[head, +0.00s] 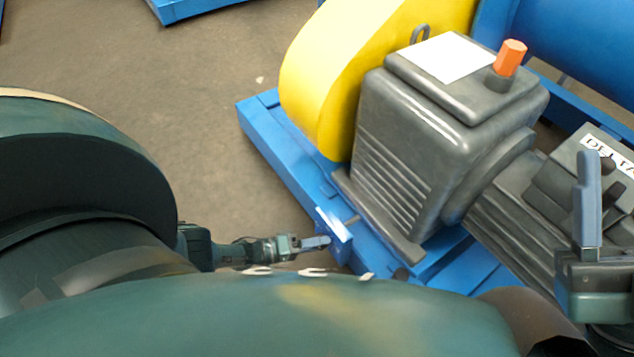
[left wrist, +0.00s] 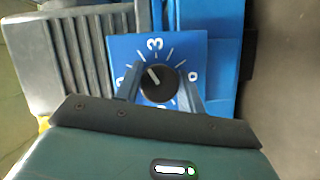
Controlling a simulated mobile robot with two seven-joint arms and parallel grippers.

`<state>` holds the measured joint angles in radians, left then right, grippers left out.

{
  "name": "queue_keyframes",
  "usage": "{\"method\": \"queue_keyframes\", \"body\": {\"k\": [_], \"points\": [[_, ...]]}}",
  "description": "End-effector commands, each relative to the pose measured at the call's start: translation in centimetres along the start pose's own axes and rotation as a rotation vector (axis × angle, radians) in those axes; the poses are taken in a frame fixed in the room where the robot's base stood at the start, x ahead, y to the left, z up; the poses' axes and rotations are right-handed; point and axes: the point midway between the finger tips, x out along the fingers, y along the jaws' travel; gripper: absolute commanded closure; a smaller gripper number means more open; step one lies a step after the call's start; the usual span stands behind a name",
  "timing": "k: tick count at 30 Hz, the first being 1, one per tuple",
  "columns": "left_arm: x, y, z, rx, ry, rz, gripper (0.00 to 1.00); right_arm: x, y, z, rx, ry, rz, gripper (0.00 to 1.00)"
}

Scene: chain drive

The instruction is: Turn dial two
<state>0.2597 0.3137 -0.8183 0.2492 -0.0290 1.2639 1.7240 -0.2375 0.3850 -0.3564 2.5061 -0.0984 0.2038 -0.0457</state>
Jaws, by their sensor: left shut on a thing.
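In the left wrist view a black round dial (left wrist: 158,84) sits on a blue panel (left wrist: 190,48) with white ticks and numerals. A 3 stands above the dial. The dial's white pointer line points up and left, to the left of the 3. The fingers of my left gripper (left wrist: 160,90) are on both sides of the dial, shut on it. In the head view my left gripper (head: 318,242) reaches the small blue panel (head: 341,240) edge-on; the dial face is hidden there. My right gripper (head: 597,205) is at the right edge, its fingers upright, its opening unclear.
A grey gearbox (head: 400,150) with an orange plug (head: 510,57) stands on a blue frame (head: 275,140), beside a yellow guard (head: 320,75). A grey motor (head: 510,220) is at the right. Bare floor (head: 200,90) lies to the left.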

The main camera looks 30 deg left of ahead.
Motion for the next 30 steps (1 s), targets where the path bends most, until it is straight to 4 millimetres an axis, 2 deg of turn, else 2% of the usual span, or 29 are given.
{"method": "queue_keyframes", "body": {"k": [19, 20, 27, 30], "points": [[-0.13, 0.06, 0.0, -0.015, 0.0, 0.008, 0.84, 0.02, 0.03, -0.02, -0.001, 0.0, 0.0, 0.47], [-0.13, 0.06, 0.0, -0.015, 0.0, 0.008, 0.61, 0.02, 0.03, -0.02, -0.001, 0.0, 0.0, 0.47], [-0.08, 0.04, -0.01, -0.014, 0.0, 0.007, 0.41, 0.02, 0.03, -0.02, -0.001, 0.0, 0.0, 0.47], [-0.05, 0.04, -0.01, -0.014, 0.0, 0.007, 0.4, 0.01, 0.03, -0.02, -0.001, 0.0, 0.0, 0.47]]}}
